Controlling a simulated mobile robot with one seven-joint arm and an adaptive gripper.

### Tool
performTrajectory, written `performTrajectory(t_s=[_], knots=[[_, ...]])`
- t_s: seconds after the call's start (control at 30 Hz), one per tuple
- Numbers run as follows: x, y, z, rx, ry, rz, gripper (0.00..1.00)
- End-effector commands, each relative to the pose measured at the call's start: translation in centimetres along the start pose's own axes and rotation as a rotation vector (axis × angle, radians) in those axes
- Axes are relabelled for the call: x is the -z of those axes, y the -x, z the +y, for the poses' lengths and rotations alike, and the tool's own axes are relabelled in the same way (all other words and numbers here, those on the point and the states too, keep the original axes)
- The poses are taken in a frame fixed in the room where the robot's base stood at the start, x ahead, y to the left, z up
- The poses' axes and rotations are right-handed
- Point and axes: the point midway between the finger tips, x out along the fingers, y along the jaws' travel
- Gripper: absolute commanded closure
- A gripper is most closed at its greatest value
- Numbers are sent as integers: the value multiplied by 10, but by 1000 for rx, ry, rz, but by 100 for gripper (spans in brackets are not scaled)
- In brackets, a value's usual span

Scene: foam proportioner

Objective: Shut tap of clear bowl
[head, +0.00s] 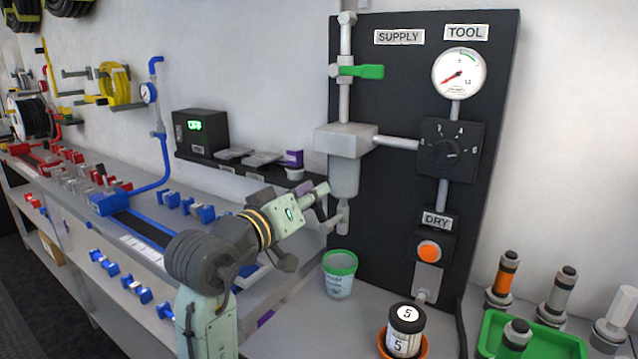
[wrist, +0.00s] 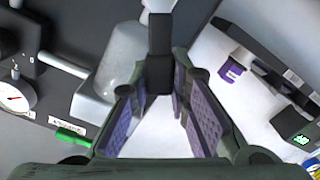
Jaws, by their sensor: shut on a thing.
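The bowl (head: 345,178), a grey cylinder in this picture, hangs under a grey block on the black panel. A small grey tap (head: 343,213) sits at its bottom end. My gripper (head: 323,194) reaches in from the left, its fingertips at the tap just below the bowl. In the wrist view my gripper (wrist: 160,88) shows its purple-padded fingers closed in on a narrow dark piece, with the bowl (wrist: 122,60) close beside on the left. The jaws are shut on the tap. The fingers partly hide the tap, so its exact angle is unclear.
A green-handled valve (head: 362,71) is above the bowl. A green-rimmed cup (head: 340,272) stands on the bench below. A gauge (head: 460,75), a dial (head: 450,148) and an orange button (head: 429,251) are to the right.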

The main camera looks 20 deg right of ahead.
Motion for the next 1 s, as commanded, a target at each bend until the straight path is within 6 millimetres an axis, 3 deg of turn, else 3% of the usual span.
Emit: performTrajectory(t_s=[0.37, 1.0], knots=[[-2, 0, -21, 0, 362, -3, 100], [-26, 0, -51, 0, 913, -1, 100]])
